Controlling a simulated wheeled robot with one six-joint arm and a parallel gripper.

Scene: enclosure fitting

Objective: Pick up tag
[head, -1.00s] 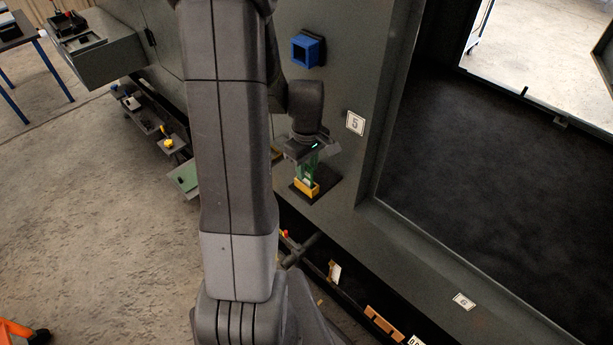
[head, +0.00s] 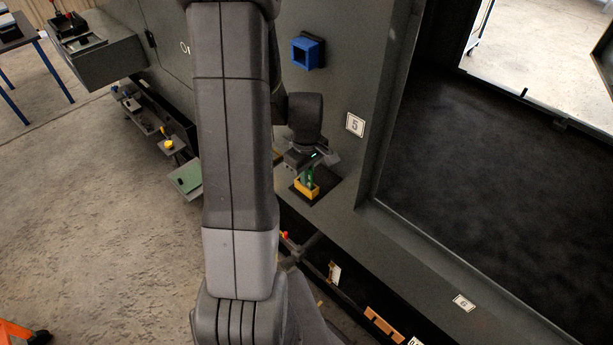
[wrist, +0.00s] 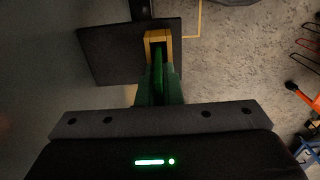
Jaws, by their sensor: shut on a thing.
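The tag (wrist: 157,68) looks like a thin green strip standing in a yellow holder (wrist: 164,40) on a dark square plate. My gripper (wrist: 158,88) has dark green fingers, shut on the tag from both sides; its lower part sits inside the holder. In the head view my gripper (head: 309,177) is just above the yellow holder (head: 307,191) on the dark plate (head: 325,188). The tag is mostly hidden there by the fingers.
A blue square box (head: 307,51) is fixed to the grey panel above. A label "5" (head: 355,124) is at the right, beside a large dark opening (head: 480,170). A green shelf (head: 187,179) and a small yellow part (head: 168,144) are on the left.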

